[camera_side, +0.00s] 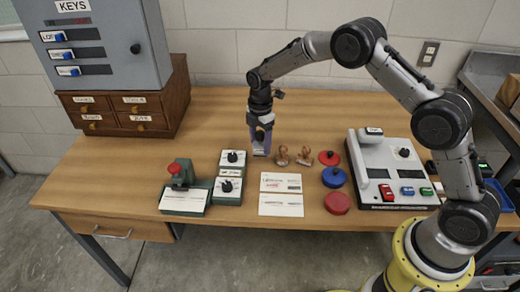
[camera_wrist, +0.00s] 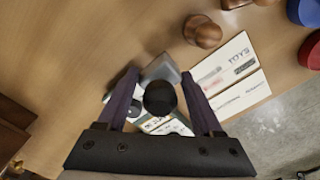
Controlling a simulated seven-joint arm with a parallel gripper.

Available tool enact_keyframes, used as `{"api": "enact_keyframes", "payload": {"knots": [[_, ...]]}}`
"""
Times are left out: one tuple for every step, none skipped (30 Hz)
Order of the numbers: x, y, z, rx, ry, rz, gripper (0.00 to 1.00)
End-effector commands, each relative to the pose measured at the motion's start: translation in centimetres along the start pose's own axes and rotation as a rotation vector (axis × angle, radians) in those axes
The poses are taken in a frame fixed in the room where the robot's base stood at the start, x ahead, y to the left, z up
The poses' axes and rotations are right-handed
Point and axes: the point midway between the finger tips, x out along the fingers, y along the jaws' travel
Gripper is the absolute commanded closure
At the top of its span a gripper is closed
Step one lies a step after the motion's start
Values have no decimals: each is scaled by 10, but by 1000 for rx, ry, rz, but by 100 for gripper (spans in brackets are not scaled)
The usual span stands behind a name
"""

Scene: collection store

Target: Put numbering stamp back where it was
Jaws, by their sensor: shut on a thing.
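The numbering stamp (camera_wrist: 160,70) is a grey metal body with a round black knob on top. My gripper (camera_wrist: 160,100) is shut on it, with one purple finger on each side. In the side view my gripper (camera_side: 260,138) points down at the middle of the table, left of two wooden-handled stamps. There the fingers hide most of the stamp, and only a bit of its pale lower part (camera_side: 259,151) shows. I cannot tell whether its base touches the table.
Wooden stamps (camera_side: 282,156), printed cards (camera_side: 281,183) and red and blue pads (camera_side: 334,177) lie to the right. Two knobbed boxes (camera_side: 232,171) and a green red-topped press (camera_side: 182,175) stand left. A white machine (camera_side: 390,170) is far right.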

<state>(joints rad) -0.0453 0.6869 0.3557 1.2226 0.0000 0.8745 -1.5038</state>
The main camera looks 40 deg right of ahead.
Motion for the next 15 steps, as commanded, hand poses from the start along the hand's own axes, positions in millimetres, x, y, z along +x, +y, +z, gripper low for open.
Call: {"api": "enact_keyframes", "payload": {"knots": [[5, 3, 0, 0, 0, -1, 72], [9, 2, 0, 0, 0, -3, 72], [15, 1, 0, 0, 0, -5, 72], [20, 1, 0, 0, 0, -5, 72], [25, 1, 0, 0, 0, -4, 72], [29, 1, 0, 0, 0, -4, 72], [31, 1, 0, 0, 0, -3, 72], [33, 2, 0, 0, 0, -2, 72], [33, 2, 0, 0, 0, 0, 72], [33, 2, 0, 0, 0, 0, 72], [33, 2, 0, 0, 0, 0, 72], [33, 2, 0, 0, 0, 0, 72], [33, 2, 0, 0, 0, 0, 72], [33, 2, 0, 0, 0, 0, 72], [33, 2, 0, 0, 0, 0, 72]]}}
